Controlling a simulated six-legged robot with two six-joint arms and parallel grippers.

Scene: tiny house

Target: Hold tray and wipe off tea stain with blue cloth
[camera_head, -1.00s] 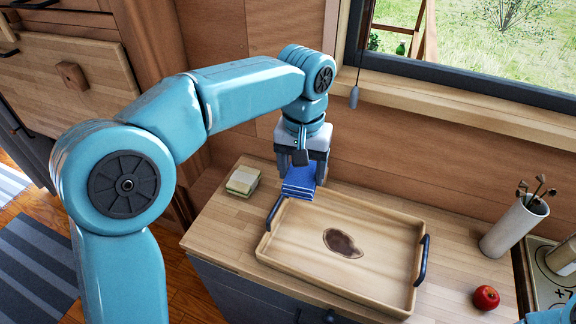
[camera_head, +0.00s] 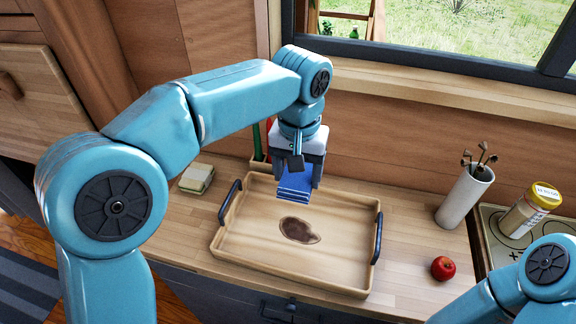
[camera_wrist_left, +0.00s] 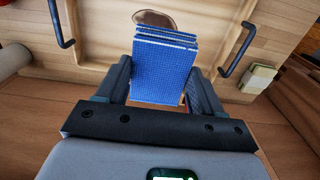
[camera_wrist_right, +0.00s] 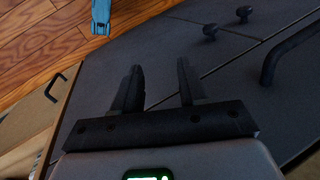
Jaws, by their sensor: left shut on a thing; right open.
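A wooden tray (camera_head: 262,252) with a dark handle at each end lies on the counter. A brown tea stain (camera_head: 300,231) is on its floor, near the middle; part of it shows in the left wrist view (camera_wrist_left: 153,19). My left gripper (camera_head: 296,182) is shut on the folded blue cloth (camera_head: 295,191) and holds it over the back part of the tray. The cloth fills the space between the fingers in the left wrist view (camera_wrist_left: 163,65). My right gripper (camera_wrist_right: 160,85) is open and empty, in front of dark cabinet fronts; the head view shows only its arm.
Bare counter lies between tray and apple.

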